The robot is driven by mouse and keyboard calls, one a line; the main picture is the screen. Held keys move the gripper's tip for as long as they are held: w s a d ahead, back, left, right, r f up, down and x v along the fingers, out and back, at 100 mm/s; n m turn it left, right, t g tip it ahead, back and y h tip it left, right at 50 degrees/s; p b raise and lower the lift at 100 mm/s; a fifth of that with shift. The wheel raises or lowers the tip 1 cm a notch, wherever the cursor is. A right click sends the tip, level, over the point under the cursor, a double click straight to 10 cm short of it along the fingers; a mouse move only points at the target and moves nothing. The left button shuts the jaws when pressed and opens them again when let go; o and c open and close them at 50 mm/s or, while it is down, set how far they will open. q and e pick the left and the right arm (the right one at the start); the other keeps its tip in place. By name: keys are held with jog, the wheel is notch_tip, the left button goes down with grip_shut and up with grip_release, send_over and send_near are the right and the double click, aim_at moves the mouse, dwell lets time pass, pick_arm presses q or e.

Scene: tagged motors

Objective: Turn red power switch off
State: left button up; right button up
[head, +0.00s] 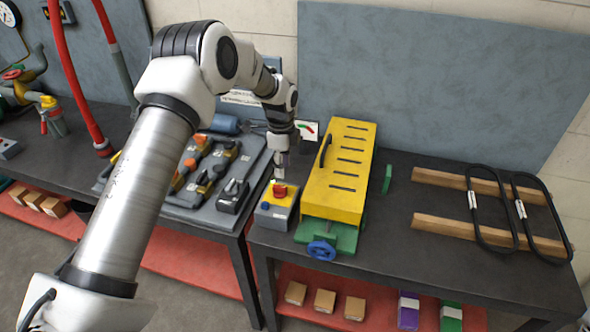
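The red power switch (279,189) is a red knob on top of a small grey-and-yellow box (276,212). The box stands near the front edge of the table, just left of the yellow slotted machine. My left arm reaches over from the left, and my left gripper (281,174) points down just above the red switch. Its fingers look narrow from here, and I cannot tell whether they are apart, or whether they touch the switch. My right gripper is not in view.
The yellow slotted machine (341,172) with a blue handwheel (321,250) stands close on the right. A grey board with motors and tagged parts (212,215) lies on the left. Black belts (490,209) lie over wooden bars (470,233) at right. The table's front right is clear.

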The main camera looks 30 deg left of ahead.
aim_at(281, 187)
pick_arm(q)
jog(key=shift+f, duration=0.2)
jog(key=s+f+p, duration=0.1)
jog(key=s+f, duration=0.1)
jog(key=f, duration=0.1)
jog(key=shift+d+p, duration=0.2)
jog(key=shift+p, duration=0.15)
jog(key=f, duration=0.1)
jog(key=w+f, duration=0.1)
jog(key=f, duration=0.1)
jog(key=shift+a, duration=0.15)
jog(key=shift+w+f, duration=0.1)
jog(key=shift+f, duration=0.25)
jog(key=shift+r, duration=0.15)
jog(key=shift+s+r, duration=0.1)
jog(key=shift+s, duration=0.15)
jog(key=c, duration=0.5)
grip_shut()
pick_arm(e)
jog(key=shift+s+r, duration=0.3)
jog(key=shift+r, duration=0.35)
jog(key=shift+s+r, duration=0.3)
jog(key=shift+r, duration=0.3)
